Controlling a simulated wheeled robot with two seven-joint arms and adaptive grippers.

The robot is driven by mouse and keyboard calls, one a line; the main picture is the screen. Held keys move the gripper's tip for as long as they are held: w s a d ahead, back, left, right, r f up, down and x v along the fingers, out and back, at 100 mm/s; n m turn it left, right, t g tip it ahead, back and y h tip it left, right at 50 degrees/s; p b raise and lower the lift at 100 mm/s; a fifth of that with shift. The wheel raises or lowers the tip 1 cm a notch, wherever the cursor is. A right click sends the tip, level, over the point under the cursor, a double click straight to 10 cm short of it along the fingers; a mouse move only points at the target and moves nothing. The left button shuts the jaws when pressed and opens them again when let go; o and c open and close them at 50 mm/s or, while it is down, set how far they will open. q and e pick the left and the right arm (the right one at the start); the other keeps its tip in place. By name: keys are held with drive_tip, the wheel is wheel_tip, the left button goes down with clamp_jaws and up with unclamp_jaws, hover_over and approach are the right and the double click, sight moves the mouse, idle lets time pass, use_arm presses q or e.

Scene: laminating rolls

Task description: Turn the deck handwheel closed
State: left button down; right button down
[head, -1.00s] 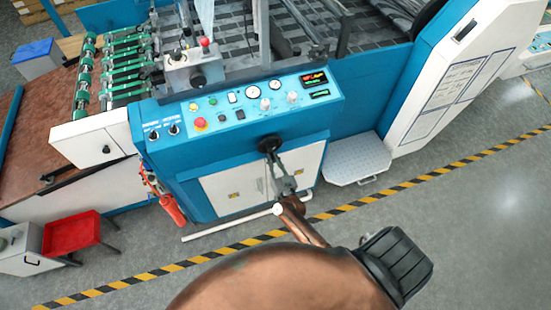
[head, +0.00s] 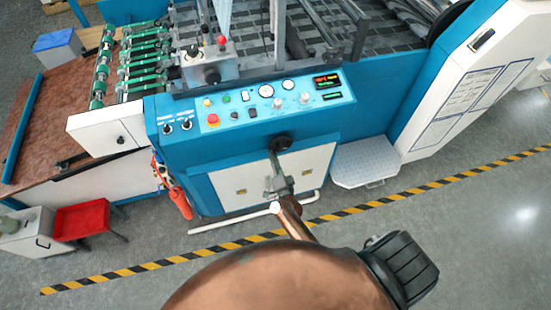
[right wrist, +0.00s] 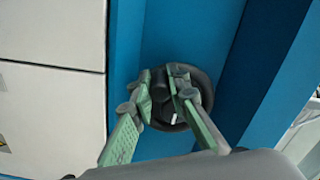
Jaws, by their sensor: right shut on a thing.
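The deck handwheel (head: 281,143) is a small black round wheel on the blue front of the machine, just below the control panel. It also shows in the right wrist view (right wrist: 201,82), with part of its rim hidden behind the fingers. My right gripper (head: 279,156) reaches up to it from below. In the right wrist view its two green-grey fingers (right wrist: 161,82) are shut on the handwheel, at a dark knob-like part in front of the rim. Which part of the wheel is pinched is hard to tell. My left gripper is not in view.
The control panel (head: 262,101) with buttons and gauges sits just above the wheel. White cabinet doors (head: 240,188) lie below it. A metal step plate (head: 365,162) stands to the right, and a white rail (head: 232,222) runs low in front. The floor in front is clear.

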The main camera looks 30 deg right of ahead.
sight(271, 145)
drive_tip(key=m, duration=0.2)
drive_tip(key=r+m, duration=0.1)
drive_tip(key=a+r+m+p, duration=0.1)
drive_tip(key=m, duration=0.1)
drive_tip(key=shift+w+r+m, duration=0.1)
drive_tip(key=shift+r+m, duration=0.15)
drive_tip(key=shift+m, duration=0.05)
drive_tip(key=m, duration=0.1)
drive_tip(key=r+m, duration=0.1)
drive_tip(key=m, duration=0.1)
drive_tip(key=shift+d+r, duration=0.1)
drive_tip(key=shift+r, duration=0.15)
drive_tip(key=shift+d+r+m+p, duration=0.2)
drive_tip(key=shift+r+m, duration=0.1)
drive_tip(key=shift+m, duration=0.5)
drive_tip(key=shift+d+r+m+p, duration=0.15)
drive_tip(key=shift+r+m, duration=0.15)
drive_tip(key=shift+m, duration=0.5)
drive_tip(key=shift+a, duration=0.1)
drive_tip(key=c, duration=1.8)
unclamp_jaws()
drive_tip(key=shift+c, duration=0.2)
